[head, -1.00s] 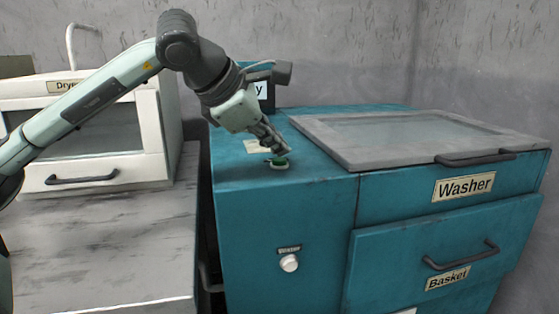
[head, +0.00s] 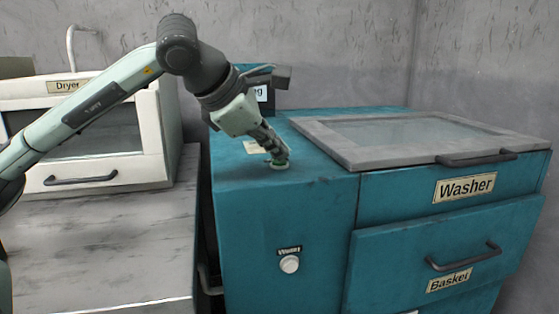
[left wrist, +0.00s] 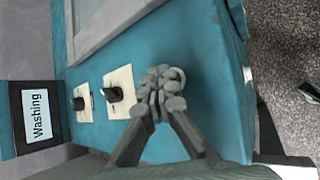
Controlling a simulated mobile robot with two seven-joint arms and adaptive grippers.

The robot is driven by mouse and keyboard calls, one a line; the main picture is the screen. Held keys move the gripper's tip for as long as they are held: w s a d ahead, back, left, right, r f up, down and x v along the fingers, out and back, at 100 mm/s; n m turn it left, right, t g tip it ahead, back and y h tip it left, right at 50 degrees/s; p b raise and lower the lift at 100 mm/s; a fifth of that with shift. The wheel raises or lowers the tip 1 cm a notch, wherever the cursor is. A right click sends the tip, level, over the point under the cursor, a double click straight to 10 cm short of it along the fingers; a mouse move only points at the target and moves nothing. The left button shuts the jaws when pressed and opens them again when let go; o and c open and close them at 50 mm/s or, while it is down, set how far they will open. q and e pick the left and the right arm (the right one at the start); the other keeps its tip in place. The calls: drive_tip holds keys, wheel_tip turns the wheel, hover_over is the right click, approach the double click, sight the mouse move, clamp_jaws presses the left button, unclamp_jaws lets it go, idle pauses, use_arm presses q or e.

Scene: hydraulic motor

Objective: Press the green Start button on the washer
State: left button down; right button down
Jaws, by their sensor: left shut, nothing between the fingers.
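The teal washer (head: 285,225) stands in the middle and right of the head view. The green Start button (head: 279,166) is on its top panel, mostly hidden under my left fingertips; only a little green and its pale ring show. My left gripper (head: 281,158) is shut and empty, pointing down, its tips touching the button. A display (left wrist: 38,115) there reads "Washing". My right gripper is not in view.
Two dark knobs (left wrist: 113,94) on pale plates are beside the fingers. The washer's glass lid (head: 420,135) is closed, with the Basket drawer (head: 440,250) below. A white knob (head: 289,264) is on the front. A white dryer (head: 95,135) stands at left on a counter (head: 100,240).

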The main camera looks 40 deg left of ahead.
sight(277, 162)
use_arm(q)
drive_tip(key=shift+r+p, duration=0.6)
drive_tip(key=shift+r, duration=0.15)
wheel_tip(277, 162, up, 5)
drive_tip(key=p, duration=0.4)
drive_tip(key=shift+r, duration=0.1)
idle(0.9)
